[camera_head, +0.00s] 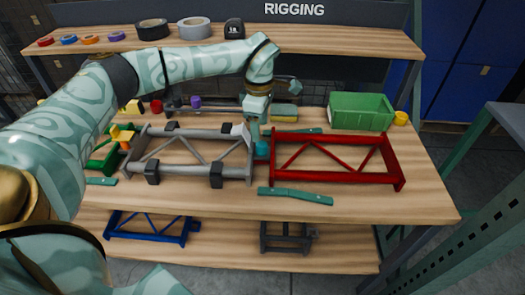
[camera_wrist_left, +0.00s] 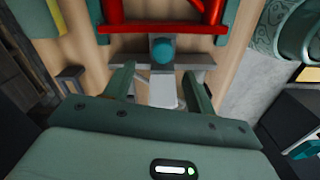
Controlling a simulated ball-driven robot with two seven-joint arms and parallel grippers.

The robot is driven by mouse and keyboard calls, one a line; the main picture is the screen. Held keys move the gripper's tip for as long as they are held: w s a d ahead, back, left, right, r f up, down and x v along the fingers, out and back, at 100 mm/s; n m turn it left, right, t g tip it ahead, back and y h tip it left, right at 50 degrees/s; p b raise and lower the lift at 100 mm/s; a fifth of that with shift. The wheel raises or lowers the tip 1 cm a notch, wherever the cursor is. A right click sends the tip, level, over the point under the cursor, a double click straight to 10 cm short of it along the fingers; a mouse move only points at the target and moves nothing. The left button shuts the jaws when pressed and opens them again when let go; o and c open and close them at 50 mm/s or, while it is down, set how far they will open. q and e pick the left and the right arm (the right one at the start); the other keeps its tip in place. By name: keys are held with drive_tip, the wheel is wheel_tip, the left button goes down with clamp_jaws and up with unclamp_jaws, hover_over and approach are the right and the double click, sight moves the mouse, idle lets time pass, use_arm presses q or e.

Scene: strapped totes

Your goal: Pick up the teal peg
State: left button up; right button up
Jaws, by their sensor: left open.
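The teal peg (camera_head: 262,149) shows as a small round teal head between the grey frame (camera_head: 185,169) and the red frame (camera_head: 335,178). My left gripper (camera_head: 256,127) points down just above and beside the peg, at the right end of the grey frame. In the left wrist view my left gripper (camera_wrist_left: 158,75) is open, with nothing held between its fingers. The peg's lower part is hidden. My right gripper is not in view.
A green bin (camera_head: 361,111) and a yellow cup (camera_head: 401,118) stand at the back right. Flat teal strips (camera_head: 295,196) lie near the frames. Tape rolls (camera_head: 152,29) sit on the upper shelf. The bench's right front is clear.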

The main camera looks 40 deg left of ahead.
sight(261, 144)
use_arm(q)
drive_tip(key=f, duration=0.1)
drive_tip(key=f+b, duration=0.1)
drive_tip(key=f, duration=0.1)
drive_tip(key=f+b, duration=0.1)
drive_tip(key=f, duration=0.1)
drive_tip(key=shift+d, duration=0.3)
drive_tip(key=shift+r, duration=0.1)
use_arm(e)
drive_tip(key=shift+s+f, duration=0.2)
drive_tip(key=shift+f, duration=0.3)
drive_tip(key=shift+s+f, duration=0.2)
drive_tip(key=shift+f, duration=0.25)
use_arm(q)
drive_tip(key=c, duration=1.1)
